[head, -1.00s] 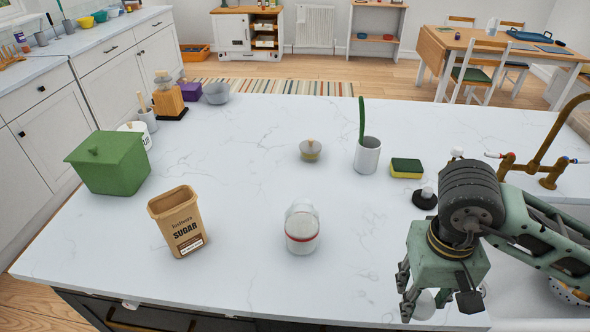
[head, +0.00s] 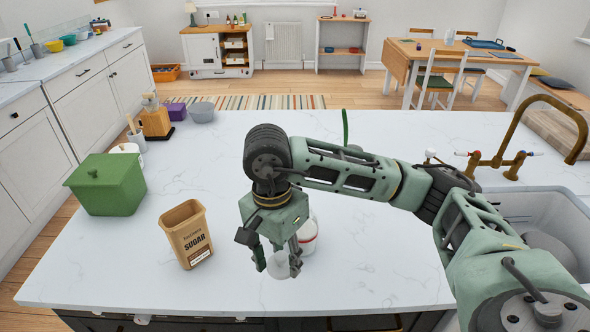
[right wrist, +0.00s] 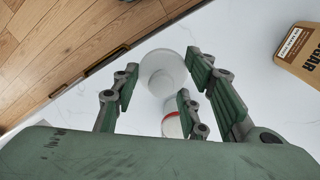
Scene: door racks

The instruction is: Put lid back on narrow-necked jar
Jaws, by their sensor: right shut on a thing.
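My right gripper (head: 279,266) hangs over the front of the counter, with its fingers closed on a pale, translucent round lid (head: 282,272). The lid also shows in the right wrist view (right wrist: 163,72), between the fingers. The jar (head: 311,238), whitish with a red band, stands upright on the counter just behind and right of the gripper, partly hidden by it. In the right wrist view the jar (right wrist: 172,122) is partly hidden behind the fingers and lid. The lid is apart from the jar's mouth. My left gripper is not in view.
An open brown sugar canister (head: 187,236) stands left of the gripper, and a green lidded box (head: 105,186) farther left. A grey bowl (head: 201,112) is at the back. A brass tap (head: 520,140) and sink (head: 548,206) are at right. My right arm hides the middle of the counter.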

